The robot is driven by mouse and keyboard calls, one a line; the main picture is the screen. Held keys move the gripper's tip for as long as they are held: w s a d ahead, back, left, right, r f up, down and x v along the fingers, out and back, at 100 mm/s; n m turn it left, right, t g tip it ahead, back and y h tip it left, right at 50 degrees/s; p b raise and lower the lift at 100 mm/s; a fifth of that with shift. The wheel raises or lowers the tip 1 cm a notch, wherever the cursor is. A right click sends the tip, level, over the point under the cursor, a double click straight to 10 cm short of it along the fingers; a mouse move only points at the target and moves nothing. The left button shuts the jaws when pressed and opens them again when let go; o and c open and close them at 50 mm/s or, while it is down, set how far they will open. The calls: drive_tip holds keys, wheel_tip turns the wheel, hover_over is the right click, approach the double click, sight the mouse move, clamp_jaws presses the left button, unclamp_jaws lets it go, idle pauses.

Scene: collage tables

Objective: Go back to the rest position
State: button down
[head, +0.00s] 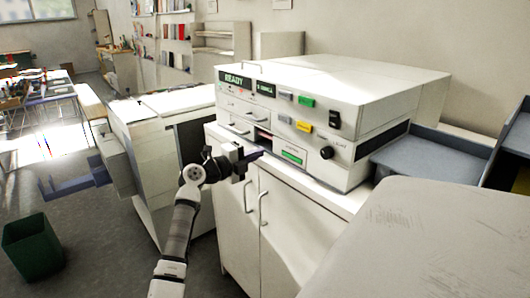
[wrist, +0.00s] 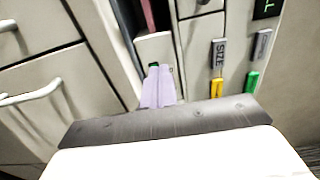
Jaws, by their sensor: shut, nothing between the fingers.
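My gripper (head: 256,155) is at the end of my raised arm, in front of the lower left front of a white machine (head: 345,75). In the wrist view its pale purple fingers (wrist: 160,78) are together, with nothing seen between them. They point at the machine's front beside a narrow slot with a reddish strip (wrist: 148,15). I cannot tell whether the fingertips touch the front. The machine's front has a READY display (head: 235,79), drawers, coloured buttons and a black knob (head: 327,152).
The machine stands on a white cabinet (head: 285,225) with loop handles. A second white unit (head: 165,150) is to the left, close to my arm. A grey tray (head: 430,155) is at the right. A green bin (head: 32,248) stands on the floor at left, with open floor around it.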

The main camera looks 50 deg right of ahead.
drive_tip(key=b+v, duration=0.1)
drive_tip(key=v, duration=0.6)
drive_tip(key=shift+w+a+f+b, duration=0.2)
drive_tip(key=shift+a+f+b, duration=0.05)
drive_tip(key=shift+f+b, duration=0.1)
